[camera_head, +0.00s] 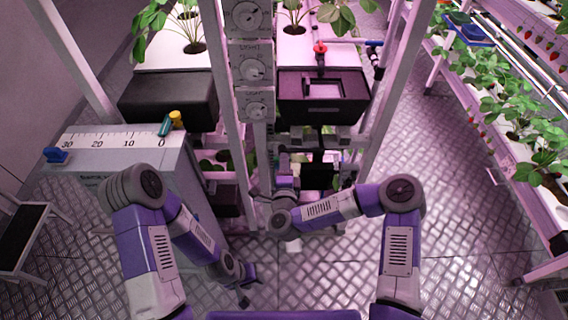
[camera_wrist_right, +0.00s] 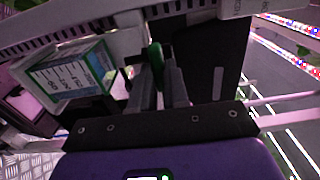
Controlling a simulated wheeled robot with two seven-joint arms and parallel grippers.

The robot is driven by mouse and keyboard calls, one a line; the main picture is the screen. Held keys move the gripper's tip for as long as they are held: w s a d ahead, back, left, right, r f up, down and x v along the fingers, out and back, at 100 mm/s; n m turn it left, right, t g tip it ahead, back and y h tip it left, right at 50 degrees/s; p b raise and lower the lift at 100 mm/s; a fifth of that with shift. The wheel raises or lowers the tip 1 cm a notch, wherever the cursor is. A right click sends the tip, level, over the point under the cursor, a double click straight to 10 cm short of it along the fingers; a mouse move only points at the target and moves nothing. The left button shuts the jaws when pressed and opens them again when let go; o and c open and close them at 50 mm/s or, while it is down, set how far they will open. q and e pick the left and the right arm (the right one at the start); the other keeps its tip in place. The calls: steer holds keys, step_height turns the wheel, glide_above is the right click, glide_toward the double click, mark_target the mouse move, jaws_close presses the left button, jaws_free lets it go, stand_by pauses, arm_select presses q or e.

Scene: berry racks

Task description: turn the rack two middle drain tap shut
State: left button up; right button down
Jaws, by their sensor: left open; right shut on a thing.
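In the right wrist view a green tap handle (camera_wrist_right: 156,55) stands between the fingers of my right gripper (camera_wrist_right: 160,80), which is shut on it. Below the handle, the fingers hide the rest of the tap. In the head view my right gripper (camera_head: 287,160) reaches in low under the rack's black tank (camera_head: 322,108). The tap cannot be made out there. My left gripper (camera_head: 244,290) is open and empty, low over the metal floor, away from the rack.
A green-edged box with a printed scale (camera_wrist_right: 68,85) is left of my right fingers; a dark panel (camera_wrist_right: 205,65) is right. A post with dials (camera_head: 252,70) rises beside the tank. A grey cabinet with a scale (camera_head: 110,150) stands left. The right aisle floor (camera_head: 440,150) is clear.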

steer(key=c, duration=1.1)
jaws_free()
steer(key=s+p, duration=0.1)
steer(key=s, duration=0.6)
steer(key=shift+s, duration=0.35)
